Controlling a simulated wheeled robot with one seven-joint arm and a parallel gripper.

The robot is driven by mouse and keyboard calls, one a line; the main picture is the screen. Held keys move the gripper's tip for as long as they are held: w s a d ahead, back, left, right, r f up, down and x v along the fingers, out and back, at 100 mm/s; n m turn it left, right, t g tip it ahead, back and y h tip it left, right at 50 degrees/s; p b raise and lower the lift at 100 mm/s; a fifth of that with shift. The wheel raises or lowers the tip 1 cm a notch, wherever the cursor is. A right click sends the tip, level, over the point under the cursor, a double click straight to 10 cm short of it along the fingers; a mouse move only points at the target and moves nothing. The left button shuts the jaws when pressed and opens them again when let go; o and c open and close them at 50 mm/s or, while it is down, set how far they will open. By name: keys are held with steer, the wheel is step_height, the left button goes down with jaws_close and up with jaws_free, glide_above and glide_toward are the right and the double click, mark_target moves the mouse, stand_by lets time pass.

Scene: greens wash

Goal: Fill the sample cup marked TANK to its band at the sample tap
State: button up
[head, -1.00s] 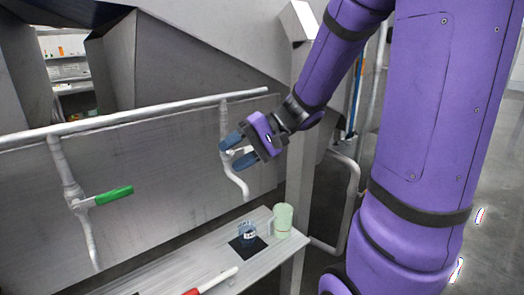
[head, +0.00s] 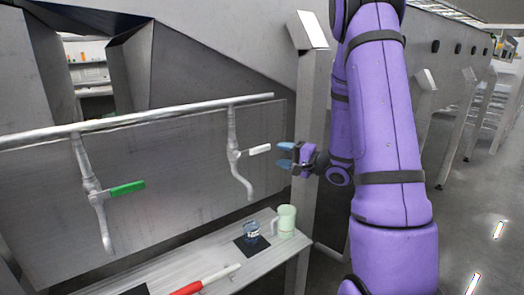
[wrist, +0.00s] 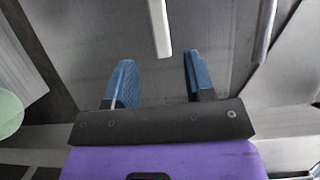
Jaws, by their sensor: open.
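A small clear cup with a bluish look and a label (head: 251,231) stands upright on a dark square pad (head: 243,247) on the shelf. I cannot read its label or see its fill level. Above the shelf hangs a thin tap with a white lever (head: 260,150), the lever pointing right; its spout curves down above the cup area. A second tap with a green lever (head: 127,188) is at the left. My gripper (head: 285,155) is open and empty, just right of the white lever's end. In the wrist view, my open fingers (wrist: 158,82) point toward the white lever (wrist: 160,28).
A pale green mug (head: 287,221) stands right of the cup; a green round edge also shows in the wrist view (wrist: 8,113). A red and white tool (head: 205,281) lies on the shelf (head: 185,265). A steel post (head: 307,130) rises close behind my gripper.

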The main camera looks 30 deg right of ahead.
mark_target(263, 150)
steer(key=x, duration=0.8)
steer(key=shift+w+a, duration=0.15)
steer(key=shift+w, duration=0.05)
